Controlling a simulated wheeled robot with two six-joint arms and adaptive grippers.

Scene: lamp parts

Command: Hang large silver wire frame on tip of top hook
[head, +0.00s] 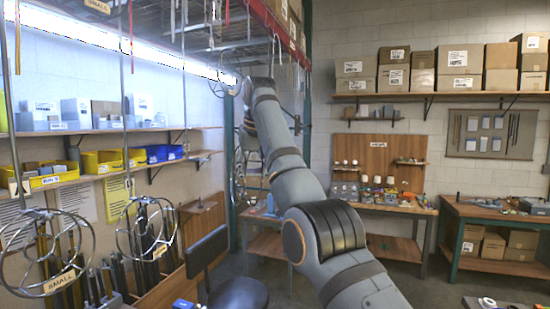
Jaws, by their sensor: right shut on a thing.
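My right arm reaches up across the middle of the head view. Its gripper (246,96) is at the far end, high up, small and partly hidden by my own wrist. It is shut on a silver wire frame (224,80), whose thin round wires show just left of the wrist. The hook tip is hard to pick out among the thin rods and straps hanging from the overhead rack, so I cannot tell whether the frame touches it. More thin round wires (239,180) show below the wrist, left of the arm. My left gripper is out of view.
Two round wire frames (48,250) (147,229) hang on long rods at the left, with "SMALL" tags. Shelves with yellow and blue bins (100,162) line the left wall. A dark stool (238,293) stands below. Workbenches (470,212) stand at the back right.

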